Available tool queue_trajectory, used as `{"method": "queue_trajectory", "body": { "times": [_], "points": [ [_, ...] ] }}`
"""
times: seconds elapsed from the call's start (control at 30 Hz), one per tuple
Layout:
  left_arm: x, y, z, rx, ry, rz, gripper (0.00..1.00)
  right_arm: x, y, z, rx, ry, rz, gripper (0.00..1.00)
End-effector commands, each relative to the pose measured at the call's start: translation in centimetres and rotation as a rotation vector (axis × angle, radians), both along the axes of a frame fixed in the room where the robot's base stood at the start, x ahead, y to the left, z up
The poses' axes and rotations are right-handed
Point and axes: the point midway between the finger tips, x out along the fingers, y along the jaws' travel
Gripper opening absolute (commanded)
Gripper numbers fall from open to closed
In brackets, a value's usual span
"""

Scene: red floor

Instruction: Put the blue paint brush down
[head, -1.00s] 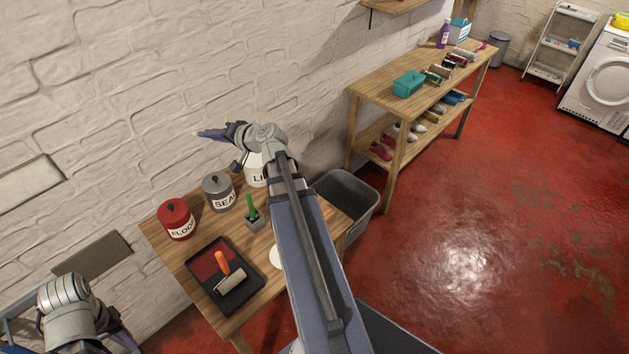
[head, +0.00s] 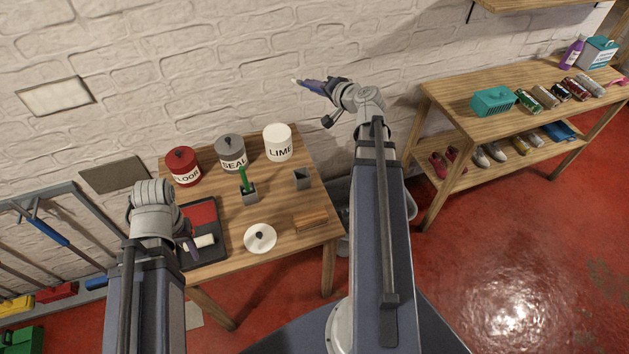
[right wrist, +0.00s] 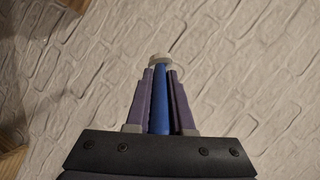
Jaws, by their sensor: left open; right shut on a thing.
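My right gripper (head: 306,84) is shut on the blue paint brush (right wrist: 160,105) and holds it in the air before the brick wall, beyond the table's back right. In the right wrist view the blue brush lies between the two purple fingers, with a pale end (right wrist: 159,59) past the fingertips. In the head view the pale end (head: 294,80) points left. My left gripper (head: 190,244) is over the paint tray (head: 215,252), mostly hidden by its own wrist; it is open. The wooden table (head: 283,205) stands below.
On the table are a red can (head: 183,166), grey can (head: 231,152), white can (head: 277,142), grey cup with a green brush (head: 250,197), grey square cup (head: 302,180), white lid (head: 260,238) and wooden block (head: 310,220). A shelf (head: 450,120) stands right.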

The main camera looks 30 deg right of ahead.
Motion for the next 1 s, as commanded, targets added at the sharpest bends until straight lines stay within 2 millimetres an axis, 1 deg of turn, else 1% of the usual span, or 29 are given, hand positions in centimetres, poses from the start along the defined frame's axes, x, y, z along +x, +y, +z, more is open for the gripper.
{"method": "queue_trajectory", "body": {
  "times": [0.07,0.13,0.17,0.27,0.3,0.4,0.5,0.6,0.73,0.83,1.0],
  "points": [
    [0.0,0.0,-0.1,0.000,0.000,0.000,0.50,0.5,0.7,-0.8,-0.003,0.030,0.031,0.00],
    [0.0,0.0,-0.4,0.000,0.000,0.000,0.50,1.2,1.9,-2.4,-0.013,0.099,0.089,0.00],
    [0.0,0.0,-0.5,0.000,0.000,0.000,0.50,1.5,2.6,-3.4,-0.021,0.142,0.123,0.00],
    [0.0,0.0,-0.9,0.000,0.000,0.000,0.50,1.9,5.0,-7.3,-0.069,0.332,0.244,0.00],
    [0.0,0.0,-1.0,0.000,0.000,0.000,0.50,1.9,5.8,-8.8,-0.095,0.415,0.287,0.00],
    [0.0,0.0,-1.3,0.000,0.000,0.000,0.50,1.2,7.2,-12.1,-0.168,0.617,0.362,0.00],
    [0.0,0.0,-1.6,0.000,0.000,0.000,0.50,0.2,7.8,-14.4,-0.243,0.801,0.403,0.00],
    [0.0,0.0,-1.8,0.000,0.000,0.000,0.50,-0.9,7.9,-15.7,-0.304,0.954,0.419,0.00],
    [0.0,0.0,-2.1,0.000,0.000,0.000,0.50,-2.1,7.6,-16.4,-0.356,1.092,0.417,0.00],
    [0.0,0.0,-2.1,0.000,0.000,0.000,0.50,-2.7,7.3,-16.5,-0.375,1.147,0.412,0.00],
    [0.0,0.0,-2.2,0.000,0.000,0.000,0.50,-3.0,7.2,-16.6,-0.382,1.169,0.409,0.00]
  ]
}}
